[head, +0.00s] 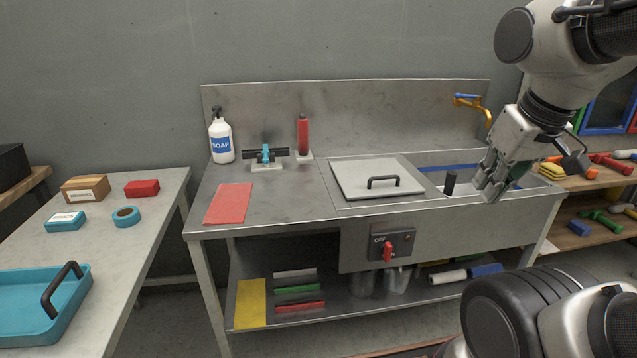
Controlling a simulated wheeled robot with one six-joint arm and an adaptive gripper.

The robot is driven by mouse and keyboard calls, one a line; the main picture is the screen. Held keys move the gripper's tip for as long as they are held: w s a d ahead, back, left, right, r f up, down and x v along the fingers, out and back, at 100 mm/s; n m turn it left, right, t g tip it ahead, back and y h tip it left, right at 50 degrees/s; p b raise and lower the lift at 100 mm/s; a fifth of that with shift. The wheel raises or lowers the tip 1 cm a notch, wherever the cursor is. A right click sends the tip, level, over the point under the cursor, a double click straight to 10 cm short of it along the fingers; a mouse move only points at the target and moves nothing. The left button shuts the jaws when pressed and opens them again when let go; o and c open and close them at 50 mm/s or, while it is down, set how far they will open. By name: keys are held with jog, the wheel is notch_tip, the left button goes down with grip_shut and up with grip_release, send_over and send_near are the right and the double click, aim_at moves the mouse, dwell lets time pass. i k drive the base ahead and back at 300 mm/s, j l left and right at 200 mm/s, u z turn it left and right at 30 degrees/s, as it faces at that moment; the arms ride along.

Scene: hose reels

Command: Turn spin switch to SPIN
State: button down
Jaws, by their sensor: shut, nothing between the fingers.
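The spin switch is a dark box (391,244) on the front face of the steel sink bench. It carries a red knob (387,251) that points roughly upright, its lower end towards a partly covered label ending in "N". "OFF" is printed at its upper left. A small round lamp sits at its upper right. My gripper (487,190) is to the right of the switch and higher, by the sink at the right end of the bench. It is apart from the switch, with its fingers pointing down and shut. Nothing shows in them.
A grey lid with a black handle (383,181) lies on the bench top above the switch. A black post (450,183) stands left of my gripper. A brass tap (478,107) is behind it. The space directly in front of the switch looks clear.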

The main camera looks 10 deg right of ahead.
aim_at(385, 249)
jog(key=j+z, duration=0.2)
jog(key=z, duration=0.2)
jog(key=k+j+z, duration=0.1)
jog(key=z, duration=0.25)
jog(key=k+j+z, duration=0.1)
jog(key=z, duration=0.3)
jog(key=j, duration=0.15)
